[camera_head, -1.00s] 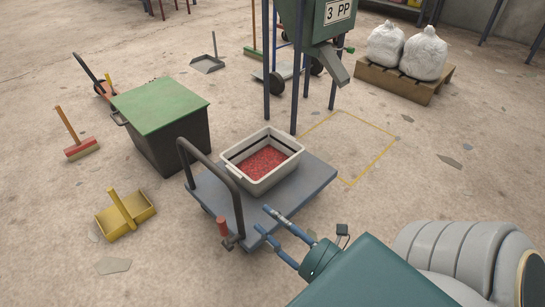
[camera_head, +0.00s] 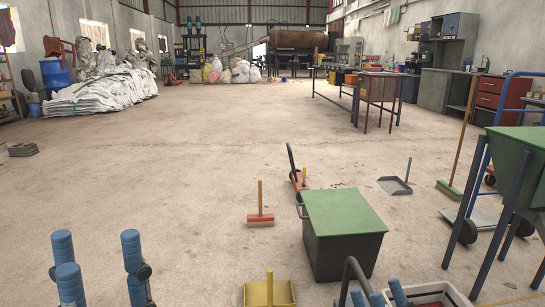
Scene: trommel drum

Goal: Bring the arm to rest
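My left gripper (camera_head: 98,262) stands at the lower left, its blue fingers pointing up and spread wide, with only bare floor between them. My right gripper (camera_head: 386,297) shows at the bottom edge as blue fingertips standing apart; the rest of it is cut off. Those tips are in front of the grey tub (camera_head: 448,287) and beside the dark cart handle (camera_head: 350,272). I see nothing held in either gripper. My arm links are out of the picture.
A green-lidded bin (camera_head: 345,216) stands right of centre. A yellow scoop (camera_head: 270,293) and a red brush (camera_head: 260,219) lie left of it. A green hopper on blue legs (camera_head: 515,165) is at the right. The floor between my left gripper and the scoop is clear.

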